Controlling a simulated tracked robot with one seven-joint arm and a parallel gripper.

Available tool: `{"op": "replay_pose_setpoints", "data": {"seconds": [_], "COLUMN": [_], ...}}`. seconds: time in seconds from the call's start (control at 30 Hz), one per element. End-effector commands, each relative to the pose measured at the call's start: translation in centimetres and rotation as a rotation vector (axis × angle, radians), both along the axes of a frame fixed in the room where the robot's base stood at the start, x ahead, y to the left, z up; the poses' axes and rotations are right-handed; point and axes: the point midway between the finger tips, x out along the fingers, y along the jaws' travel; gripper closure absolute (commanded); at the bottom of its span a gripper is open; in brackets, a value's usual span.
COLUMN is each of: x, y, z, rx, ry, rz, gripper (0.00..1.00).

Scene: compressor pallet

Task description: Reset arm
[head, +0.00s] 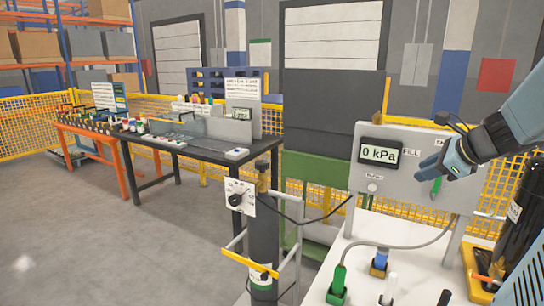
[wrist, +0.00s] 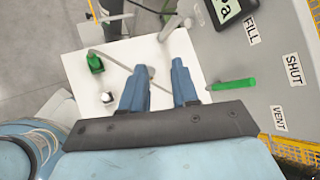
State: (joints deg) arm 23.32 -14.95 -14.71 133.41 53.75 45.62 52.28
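My gripper (head: 424,171) is in front of the grey panel (head: 397,130) at the right of the head view. In the wrist view its two blue fingers (wrist: 158,82) stand apart with nothing held between them. A green lever (wrist: 232,84) on the panel lies just right of the right finger; it also shows below my gripper in the head view (head: 436,187). I cannot tell whether finger and lever touch. The panel's display (head: 379,154) reads 0 kPa. Labels FILL (wrist: 252,29), SHUT (wrist: 294,69) and VENT (wrist: 279,118) are on the panel.
A white table (head: 382,243) below the panel carries a green-handled piece (head: 338,286), a blue one (head: 379,262) and a grey hose. A dark cylinder (head: 264,230) stands to its left. Workbenches (head: 190,145) and yellow fencing lie behind; the left floor is clear.

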Motion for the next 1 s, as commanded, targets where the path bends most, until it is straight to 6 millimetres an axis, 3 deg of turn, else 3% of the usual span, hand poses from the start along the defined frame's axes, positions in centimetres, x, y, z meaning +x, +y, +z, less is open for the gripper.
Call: {"op": "replay_pose_setpoints", "data": {"seconds": [0.03, 0.2, 0.4, 0.6, 0.7, 1.0], "x": [-0.8, -4.5, -9.6, -13.8, -15.0, -15.8], "y": [2.6, 9.2, 14.2, 16.2, 16.4, 16.4], "z": [0.4, 0.4, 0.1, -0.2, -0.2, -0.2], "rx": [-0.095, -0.446, -0.871, -1.250, -1.374, -1.471], "ry": [-0.007, -0.032, -0.080, -0.111, -0.115, -0.112], "rz": [0.128, 0.574, 1.081, 1.495, 1.622, 1.723], "gripper": [0.71, 0.71, 0.71, 0.71, 0.71, 0.71]}}
